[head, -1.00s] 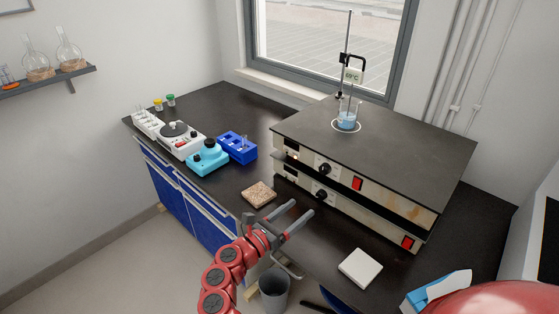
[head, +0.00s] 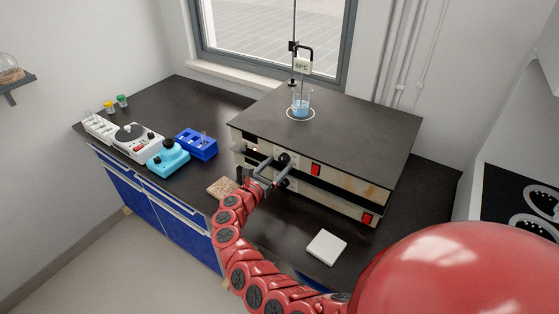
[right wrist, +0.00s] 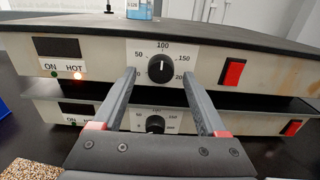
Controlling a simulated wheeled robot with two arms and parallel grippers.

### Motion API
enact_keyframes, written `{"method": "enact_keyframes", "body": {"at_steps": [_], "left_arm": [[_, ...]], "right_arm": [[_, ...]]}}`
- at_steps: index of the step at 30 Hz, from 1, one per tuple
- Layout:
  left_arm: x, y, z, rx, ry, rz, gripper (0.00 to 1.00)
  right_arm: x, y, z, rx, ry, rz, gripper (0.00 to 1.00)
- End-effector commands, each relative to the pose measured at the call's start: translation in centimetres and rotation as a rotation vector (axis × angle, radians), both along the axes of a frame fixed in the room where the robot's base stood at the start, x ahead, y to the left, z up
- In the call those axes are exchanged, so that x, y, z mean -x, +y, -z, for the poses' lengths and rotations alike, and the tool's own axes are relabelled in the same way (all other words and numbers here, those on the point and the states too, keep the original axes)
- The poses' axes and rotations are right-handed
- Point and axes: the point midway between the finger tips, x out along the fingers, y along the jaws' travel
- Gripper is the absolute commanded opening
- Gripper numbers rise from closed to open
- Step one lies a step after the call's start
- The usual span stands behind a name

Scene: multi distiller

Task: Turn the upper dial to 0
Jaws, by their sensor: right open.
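The upper dial (head: 284,158) is a black round knob on the front panel of the upper hot plate (head: 320,128). In the right wrist view the upper dial (right wrist: 161,68) sits on a white scale marked 50, 100 and 150, with the ends of the scale partly covered by my fingers. Its pointer appears to be near the top, toward 100. My right gripper (head: 275,168) is open in front of the panel. In the wrist view its fingertips (right wrist: 160,76) stand on either side of the dial. I cannot tell if they touch it. My left gripper is not in view.
The lower dial (right wrist: 155,124) is on the lower plate, directly below. A red switch (right wrist: 232,72) is right of the upper dial, and the HOT lamp (right wrist: 78,76) glows. A beaker with blue liquid (head: 301,106) stands on top. A white tile (head: 326,247) lies on the bench.

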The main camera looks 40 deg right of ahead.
Motion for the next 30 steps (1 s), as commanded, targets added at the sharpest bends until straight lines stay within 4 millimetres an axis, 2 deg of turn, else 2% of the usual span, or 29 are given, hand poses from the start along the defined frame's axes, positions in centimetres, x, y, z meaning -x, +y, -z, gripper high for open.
{"method": "enact_keyframes", "body": {"at_steps": [6, 14, 27, 30], "left_arm": [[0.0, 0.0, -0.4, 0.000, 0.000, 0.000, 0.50], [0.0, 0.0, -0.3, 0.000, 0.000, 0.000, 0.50], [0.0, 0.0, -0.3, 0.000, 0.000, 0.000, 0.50], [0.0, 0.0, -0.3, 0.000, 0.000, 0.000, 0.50]], "right_arm": [[-0.4, -1.4, 0.0, 0.002, 0.002, 0.002, 0.75], [-0.4, -1.4, 0.1, 0.001, 0.003, 0.002, 0.75], [-0.5, -1.4, 0.1, 0.001, 0.003, 0.002, 0.00], [-0.5, -1.3, 0.1, 0.000, 0.003, 0.002, 0.00]]}}
